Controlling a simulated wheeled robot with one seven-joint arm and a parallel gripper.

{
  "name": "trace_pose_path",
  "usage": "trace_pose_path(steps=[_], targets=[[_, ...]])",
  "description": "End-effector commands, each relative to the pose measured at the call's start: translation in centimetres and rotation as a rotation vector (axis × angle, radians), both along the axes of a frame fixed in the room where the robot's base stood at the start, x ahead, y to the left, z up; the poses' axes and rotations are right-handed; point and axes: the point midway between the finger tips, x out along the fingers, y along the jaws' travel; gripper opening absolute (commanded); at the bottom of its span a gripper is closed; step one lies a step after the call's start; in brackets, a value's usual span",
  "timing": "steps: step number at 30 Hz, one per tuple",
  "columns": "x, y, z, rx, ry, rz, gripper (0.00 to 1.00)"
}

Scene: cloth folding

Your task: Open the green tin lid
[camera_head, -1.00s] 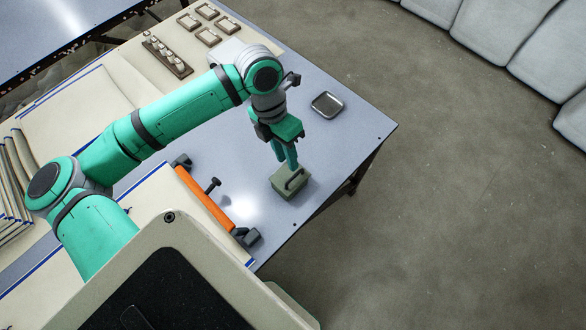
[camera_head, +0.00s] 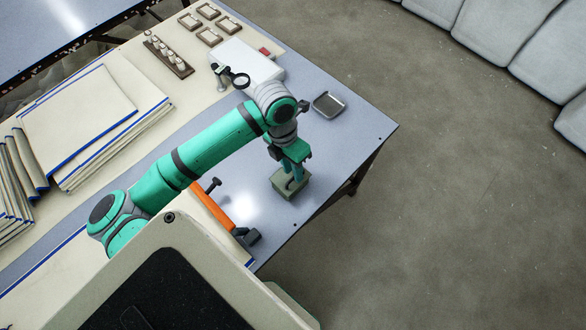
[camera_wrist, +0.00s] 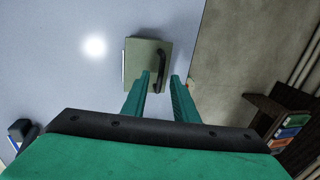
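The green tin (camera_head: 283,187) is a small box with its lid on, standing on the table near its right edge. It also shows in the wrist view (camera_wrist: 134,62), with a dark arched handle (camera_wrist: 161,70) on the lid. My gripper (camera_head: 292,176) is just above the tin, pointing down. In the wrist view my gripper (camera_wrist: 162,78) has its two fingers apart, one on each side of the handle. I cannot tell whether either finger touches it. In the head view the fingers partly hide the handle.
A small grey tray (camera_head: 328,104) lies behind the tin. An orange bar (camera_head: 212,207) with dark clamps is to its left. A white box (camera_head: 247,62) and folded cloths (camera_head: 78,105) lie farther back and left. The table's right edge is close to the tin.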

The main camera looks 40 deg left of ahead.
Motion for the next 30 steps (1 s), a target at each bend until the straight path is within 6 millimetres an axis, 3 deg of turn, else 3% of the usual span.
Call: trace_pose_path(steps=[12,15,16,30], targets=[[0.0,-0.14,-0.62,-0.001,0.0,0.0,0.26],[0.0,-0.14,-0.62,-0.001,0.0,0.0,0.03],[0.0,-0.14,-0.62,-0.001,0.0,0.0,0.0],[0.0,-0.14,-0.6,0.0,0.0,0.0,0.0]])
